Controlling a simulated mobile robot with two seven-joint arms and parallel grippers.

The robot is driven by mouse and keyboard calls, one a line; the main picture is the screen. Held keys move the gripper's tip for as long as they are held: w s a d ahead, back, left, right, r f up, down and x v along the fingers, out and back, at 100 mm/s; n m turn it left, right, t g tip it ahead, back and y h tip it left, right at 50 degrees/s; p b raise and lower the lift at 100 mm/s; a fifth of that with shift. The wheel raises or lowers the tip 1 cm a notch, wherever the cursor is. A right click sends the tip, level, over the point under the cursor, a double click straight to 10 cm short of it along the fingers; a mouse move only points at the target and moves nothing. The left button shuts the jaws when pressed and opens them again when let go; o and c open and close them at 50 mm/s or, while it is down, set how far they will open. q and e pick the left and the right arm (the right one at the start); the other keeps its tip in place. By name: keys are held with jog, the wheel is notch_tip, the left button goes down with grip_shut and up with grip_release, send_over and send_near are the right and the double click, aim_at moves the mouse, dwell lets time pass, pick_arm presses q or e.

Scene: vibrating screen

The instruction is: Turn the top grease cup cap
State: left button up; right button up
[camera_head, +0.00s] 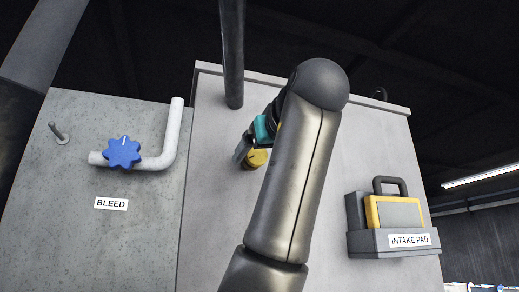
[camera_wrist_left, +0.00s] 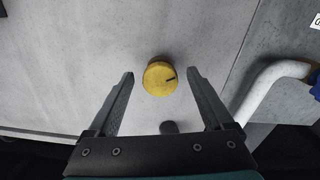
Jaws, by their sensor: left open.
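The grease cup cap is a round yellow knob (camera_head: 257,158) on the grey panel, partly hidden by my arm in the head view. My left gripper (camera_head: 243,150) is at the cap in the head view. Its fingers are open, with a visible gap on either side of the cap in the wrist view. I cannot tell how far the fingertips are from the panel. My right gripper is not in view.
A dark vertical pipe (camera_head: 232,55) stands above the cap. To the left are a blue valve knob (camera_head: 124,152) on a white bent pipe (camera_head: 170,135), a BLEED label (camera_head: 111,203) and a small lever (camera_head: 58,134). A yellow-grey intake pad (camera_head: 395,212) sits in a holder at the right.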

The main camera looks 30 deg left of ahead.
pick_arm(q)
grip_shut()
dwell(0.8)
